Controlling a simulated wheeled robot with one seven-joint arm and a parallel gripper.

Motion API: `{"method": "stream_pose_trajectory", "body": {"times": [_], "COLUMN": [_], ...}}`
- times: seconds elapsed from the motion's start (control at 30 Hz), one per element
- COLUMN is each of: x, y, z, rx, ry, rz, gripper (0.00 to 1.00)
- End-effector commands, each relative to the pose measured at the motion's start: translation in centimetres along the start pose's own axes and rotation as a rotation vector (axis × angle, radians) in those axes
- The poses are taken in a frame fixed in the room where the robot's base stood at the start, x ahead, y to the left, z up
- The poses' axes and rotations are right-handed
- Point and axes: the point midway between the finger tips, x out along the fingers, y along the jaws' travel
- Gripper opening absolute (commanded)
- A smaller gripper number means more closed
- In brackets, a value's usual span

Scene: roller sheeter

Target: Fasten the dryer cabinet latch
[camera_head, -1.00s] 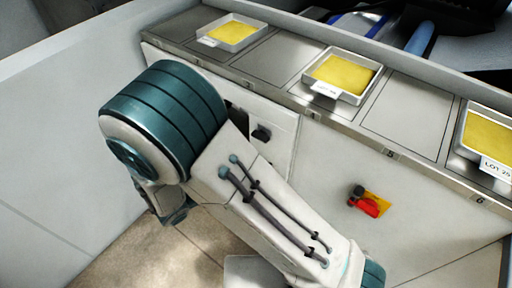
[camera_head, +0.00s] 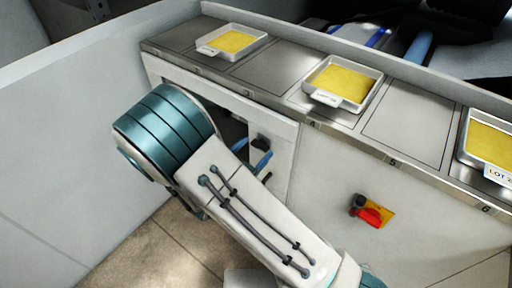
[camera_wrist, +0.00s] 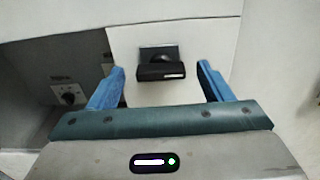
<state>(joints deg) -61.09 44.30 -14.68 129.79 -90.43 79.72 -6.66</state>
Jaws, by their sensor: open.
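The black latch (camera_head: 260,143) is on a white door panel (camera_head: 284,160) under the counter, just right of my forearm in the head view. In the wrist view the latch (camera_wrist: 161,66) sits near the top middle, with the white panel (camera_wrist: 135,38) around it. My gripper (camera_wrist: 160,70) is open, its two blue fingers on either side of the latch in the picture, with no clear contact.
A dark opening with a round black knob (camera_wrist: 70,97) lies left of the panel in the wrist view. A red and yellow rotary switch (camera_head: 372,211) is on the front right. Trays of yellow sheet (camera_head: 340,84) stand on the counter (camera_head: 415,122). A grey wall (camera_head: 75,160) closes the left.

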Motion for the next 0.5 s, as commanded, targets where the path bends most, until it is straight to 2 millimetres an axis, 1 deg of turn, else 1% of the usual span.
{"method": "stream_pose_trajectory", "body": {"times": [0.03, 0.17, 0.47, 0.5], "x": [0.58, 1.35, 1.54, 1.53], "y": [-0.06, -0.03, -0.04, -0.04], "z": [-0.01, -0.02, -0.02, -0.02], "rx": [0.0, -0.001, -0.001, 0.0], "ry": [0.0, 0.0, 0.001, 0.001], "rz": [-0.003, -0.001, -0.001, -0.001], "gripper": [0.73, 0.73, 0.73, 0.62]}}
